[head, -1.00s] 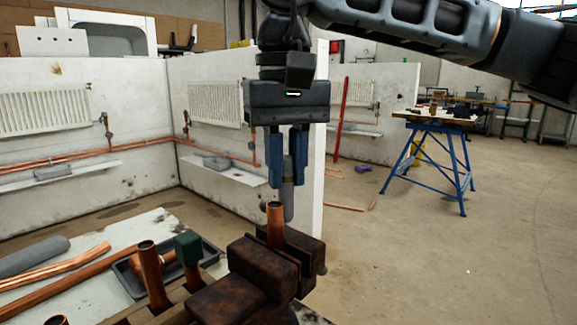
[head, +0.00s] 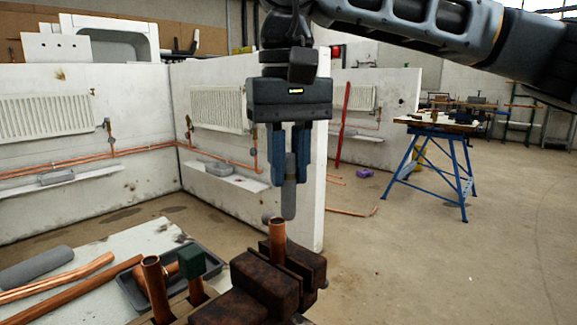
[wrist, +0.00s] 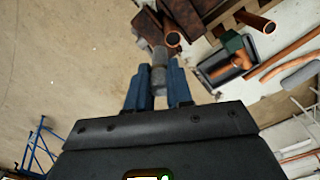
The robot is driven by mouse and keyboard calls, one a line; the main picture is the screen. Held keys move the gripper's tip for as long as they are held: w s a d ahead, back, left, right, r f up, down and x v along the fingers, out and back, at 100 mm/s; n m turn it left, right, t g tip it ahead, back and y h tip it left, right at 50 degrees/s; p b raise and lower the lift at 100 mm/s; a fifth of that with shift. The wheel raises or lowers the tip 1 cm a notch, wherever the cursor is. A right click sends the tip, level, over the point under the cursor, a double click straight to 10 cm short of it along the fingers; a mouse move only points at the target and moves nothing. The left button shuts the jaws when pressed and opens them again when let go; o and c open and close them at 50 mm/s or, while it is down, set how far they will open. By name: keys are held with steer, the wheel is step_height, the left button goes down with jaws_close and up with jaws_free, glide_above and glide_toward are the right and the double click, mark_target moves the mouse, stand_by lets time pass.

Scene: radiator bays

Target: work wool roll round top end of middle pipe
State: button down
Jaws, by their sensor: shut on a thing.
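My gripper (head: 289,182) points down and is shut on a grey wool roll (head: 289,200), which hangs upright below the blue fingers. An upright copper pipe (head: 277,243) stands in a rusty brown vise. The roll's lower end is just above and to the right of this pipe's open top; I cannot tell whether they touch. In the wrist view the roll (wrist: 159,72) is beside the pipe's open mouth (wrist: 172,40), not around it. Another upright copper pipe (head: 155,285) stands to the left. I cannot tell which pipe is the middle one.
The rusty vise (head: 262,290) is close below. A grey tray (head: 205,265) with a green-topped piece (head: 191,260) is left of it. Loose copper pipes (head: 85,285) and a grey roll (head: 36,267) lie on the bench. A white partition (head: 312,150) stands behind.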

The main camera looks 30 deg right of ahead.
steer(key=shift+r+p, duration=1.9)
steer(key=shift+r, duration=1.1)
steer(key=shift+f, duration=0.1)
